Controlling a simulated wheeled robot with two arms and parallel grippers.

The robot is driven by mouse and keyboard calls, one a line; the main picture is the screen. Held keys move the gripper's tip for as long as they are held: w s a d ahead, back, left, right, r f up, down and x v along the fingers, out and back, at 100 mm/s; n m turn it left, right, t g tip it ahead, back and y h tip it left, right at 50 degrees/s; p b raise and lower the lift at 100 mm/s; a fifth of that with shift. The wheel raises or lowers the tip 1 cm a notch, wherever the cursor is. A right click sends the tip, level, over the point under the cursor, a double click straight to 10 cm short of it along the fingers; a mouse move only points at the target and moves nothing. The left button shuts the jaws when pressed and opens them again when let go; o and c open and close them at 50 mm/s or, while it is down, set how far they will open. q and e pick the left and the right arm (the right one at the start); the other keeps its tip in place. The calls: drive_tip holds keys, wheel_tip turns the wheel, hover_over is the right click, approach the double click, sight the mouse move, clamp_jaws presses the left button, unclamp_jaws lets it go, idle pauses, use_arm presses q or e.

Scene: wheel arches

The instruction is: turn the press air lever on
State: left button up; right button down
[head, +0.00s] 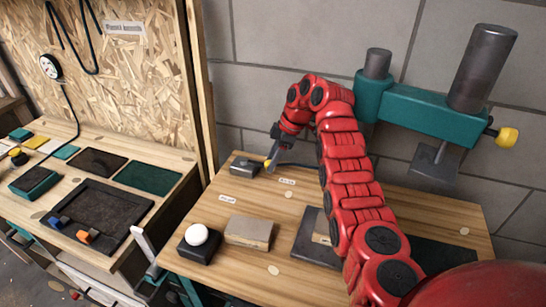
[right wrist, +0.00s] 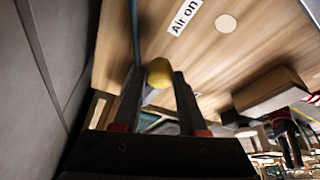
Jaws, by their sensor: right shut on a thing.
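The press air lever has a yellow knob (right wrist: 160,73), seen in the right wrist view between my fingers. In the head view its dark valve block (head: 243,167) sits at the back left of the wooden press table, with a bit of yellow (head: 267,163) at my fingertips. My right gripper (head: 271,158) reaches over from the right and is shut on the lever knob. The "Air on" label (right wrist: 184,15) lies on the wood just beyond the knob in the wrist view. The lever's shaft is mostly hidden by my fingers. My left gripper is not in view.
The teal press (head: 420,108) stands at the back right. A white ball-shaped button (head: 197,235) on a black base and a tan block (head: 249,231) are near the table's front left. A wooden post (head: 200,90) rises left of the table. A grey block wall is close behind the lever.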

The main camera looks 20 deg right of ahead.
idle(0.4)
drive_tip(key=shift+c, duration=2.2)
unclamp_jaws()
drive_tip(key=shift+w, duration=0.1)
